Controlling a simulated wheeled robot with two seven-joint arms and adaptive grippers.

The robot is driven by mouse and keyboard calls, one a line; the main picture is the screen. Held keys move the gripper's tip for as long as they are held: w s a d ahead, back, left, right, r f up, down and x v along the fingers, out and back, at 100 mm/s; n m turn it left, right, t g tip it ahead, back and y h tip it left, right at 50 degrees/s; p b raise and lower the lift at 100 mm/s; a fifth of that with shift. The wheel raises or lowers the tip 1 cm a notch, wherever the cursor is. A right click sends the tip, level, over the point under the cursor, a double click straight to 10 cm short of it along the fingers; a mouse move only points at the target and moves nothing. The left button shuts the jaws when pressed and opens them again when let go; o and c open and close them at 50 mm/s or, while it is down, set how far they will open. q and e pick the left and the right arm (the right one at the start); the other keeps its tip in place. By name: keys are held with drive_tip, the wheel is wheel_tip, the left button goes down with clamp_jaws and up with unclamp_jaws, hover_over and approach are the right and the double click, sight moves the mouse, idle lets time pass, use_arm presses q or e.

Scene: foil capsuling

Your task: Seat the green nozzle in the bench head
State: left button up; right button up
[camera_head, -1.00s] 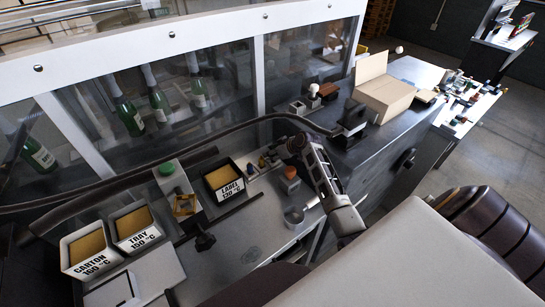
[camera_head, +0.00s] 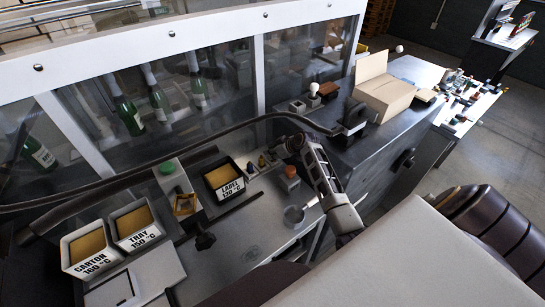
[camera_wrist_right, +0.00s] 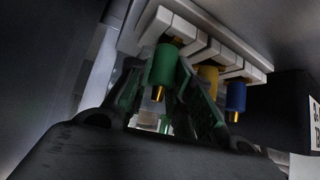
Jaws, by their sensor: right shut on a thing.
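The green nozzle (camera_wrist_right: 163,66) hangs upright at a pale slotted rack (camera_wrist_right: 195,40) in the right wrist view, its brass tip down. My right gripper (camera_wrist_right: 160,80) is shut on it, a finger on each side. A yellow nozzle (camera_wrist_right: 208,80) and a blue nozzle (camera_wrist_right: 236,97) hang beside it to the right. In the head view my right gripper (camera_head: 281,149) is by the small nozzle group at the back of the bench, with its tips too small to make out. I cannot tell for sure which part is the bench head. My left gripper is not in view.
A black LABEL pot (camera_head: 224,181) stands left of my right gripper, with white TRAY (camera_head: 137,228) and CARTON (camera_head: 90,250) pots farther left. A green button (camera_head: 167,168) tops a post. An orange-capped item (camera_head: 290,171) is close to my arm. The front bench top (camera_head: 250,235) is mostly clear.

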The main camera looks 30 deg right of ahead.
drive_tip(key=shift+r, duration=0.2)
wheel_tip(320, 180, up, 18)
drive_tip(key=b, duration=0.3)
drive_tip(key=shift+f, duration=0.2)
idle(0.4)
idle(0.5)
